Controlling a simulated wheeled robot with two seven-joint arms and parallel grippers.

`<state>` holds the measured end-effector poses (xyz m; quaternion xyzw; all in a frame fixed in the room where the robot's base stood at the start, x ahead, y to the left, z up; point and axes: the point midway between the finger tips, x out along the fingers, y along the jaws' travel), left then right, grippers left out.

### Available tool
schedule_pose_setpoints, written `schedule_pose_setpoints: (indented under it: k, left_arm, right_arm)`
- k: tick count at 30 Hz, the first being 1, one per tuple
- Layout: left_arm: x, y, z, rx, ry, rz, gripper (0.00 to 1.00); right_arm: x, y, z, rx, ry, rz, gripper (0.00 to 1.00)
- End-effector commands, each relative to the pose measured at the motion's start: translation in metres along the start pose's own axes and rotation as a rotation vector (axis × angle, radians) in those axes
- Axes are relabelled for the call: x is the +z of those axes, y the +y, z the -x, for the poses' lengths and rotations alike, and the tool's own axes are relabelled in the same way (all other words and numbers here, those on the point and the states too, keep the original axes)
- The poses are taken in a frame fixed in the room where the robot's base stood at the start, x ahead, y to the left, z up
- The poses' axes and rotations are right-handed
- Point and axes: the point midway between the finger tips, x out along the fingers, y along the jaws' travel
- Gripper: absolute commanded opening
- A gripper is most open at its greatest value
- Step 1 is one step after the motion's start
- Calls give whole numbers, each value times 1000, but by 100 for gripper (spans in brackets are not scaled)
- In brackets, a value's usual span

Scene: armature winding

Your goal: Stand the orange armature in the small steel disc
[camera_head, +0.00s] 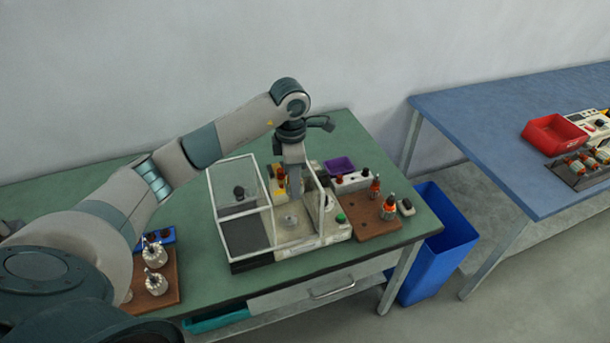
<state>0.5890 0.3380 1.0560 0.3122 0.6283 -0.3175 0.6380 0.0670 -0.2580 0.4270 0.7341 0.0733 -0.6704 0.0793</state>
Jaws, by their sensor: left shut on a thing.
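My left gripper (293,188) points straight down over the winding machine on the green table. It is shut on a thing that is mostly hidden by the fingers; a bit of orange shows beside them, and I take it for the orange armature. The small steel disc (291,220) appears as a pale round piece on the machine's light bed, below the gripper and apart from it. Two more orange-topped armatures (389,208) stand upright on a brown board at the right. My right gripper does not show.
The machine has a clear-walled guard (240,213) on its left and a green button at its right. A purple bin (339,165) stands behind. White-bodied parts (155,270) sit on a brown board at the left. A blue bin (440,245) stands on the floor, right of the table.

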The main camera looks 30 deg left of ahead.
Motion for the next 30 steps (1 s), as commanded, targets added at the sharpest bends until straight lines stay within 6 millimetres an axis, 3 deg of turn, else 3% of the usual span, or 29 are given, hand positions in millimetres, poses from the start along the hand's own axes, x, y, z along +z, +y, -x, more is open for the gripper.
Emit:
schedule_pose_setpoints:
  k: [3,9,30]
  left_arm:
    - [-10,7,-20,-3,7,126,5]
    - [-18,13,-37,1,15,218,5]
    - [-20,14,-46,3,15,233,5]
  right_arm:
    - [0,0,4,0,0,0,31]
    - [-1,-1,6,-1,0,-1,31]
    - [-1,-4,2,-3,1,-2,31]
